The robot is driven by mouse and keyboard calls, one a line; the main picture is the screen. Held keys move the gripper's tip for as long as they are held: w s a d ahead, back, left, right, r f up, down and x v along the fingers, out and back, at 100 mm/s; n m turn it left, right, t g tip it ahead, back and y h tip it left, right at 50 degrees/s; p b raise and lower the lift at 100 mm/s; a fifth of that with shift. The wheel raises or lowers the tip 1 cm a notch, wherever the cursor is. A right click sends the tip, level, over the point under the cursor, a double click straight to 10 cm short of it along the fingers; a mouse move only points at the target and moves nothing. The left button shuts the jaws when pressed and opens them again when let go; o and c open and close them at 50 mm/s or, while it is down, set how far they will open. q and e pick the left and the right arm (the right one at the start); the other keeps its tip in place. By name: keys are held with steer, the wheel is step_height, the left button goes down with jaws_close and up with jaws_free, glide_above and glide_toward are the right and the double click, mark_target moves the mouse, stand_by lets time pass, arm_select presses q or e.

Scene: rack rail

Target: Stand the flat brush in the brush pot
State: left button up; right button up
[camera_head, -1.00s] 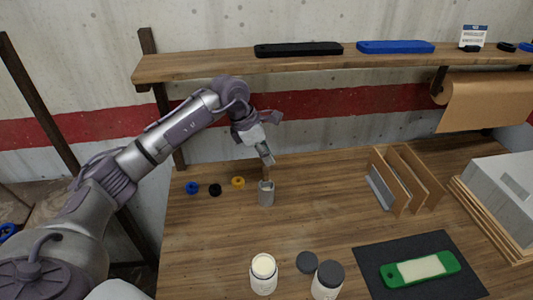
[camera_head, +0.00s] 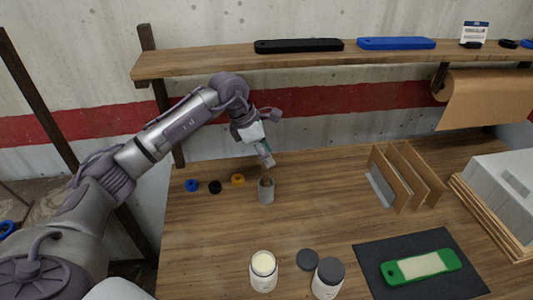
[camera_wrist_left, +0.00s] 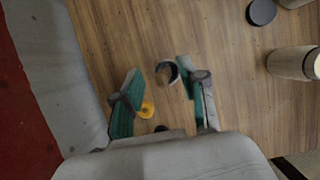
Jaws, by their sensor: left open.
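The brush pot (camera_head: 266,193) is a small grey cylinder standing upright on the bench. A short brown end, which looks like the flat brush (camera_head: 265,176), shows at its mouth; the rest is hidden, and I cannot make out its bristles. My left gripper (camera_head: 267,162) is just above and behind the pot, apart from it. In the left wrist view the green-padded fingers of my left gripper (camera_wrist_left: 158,70) are spread and hold nothing, with the round pot (camera_wrist_left: 174,72) showing between and beyond their tips. My right gripper is not in view.
An open white jar (camera_head: 263,275), a dark-lidded jar (camera_head: 328,282) and a loose lid (camera_head: 307,260) stand in front. A wooden rack (camera_head: 400,180) is at right. A shelf (camera_head: 210,66) runs above.

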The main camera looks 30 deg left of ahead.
arm_select(q)
steer(key=v, duration=1.1)
steer(key=shift+a+r, duration=0.15)
steer(key=shift+r, duration=0.1)
steer(key=shift+s+f, duration=0.1)
steer(key=shift+s, duration=0.05)
stand_by(0.3)
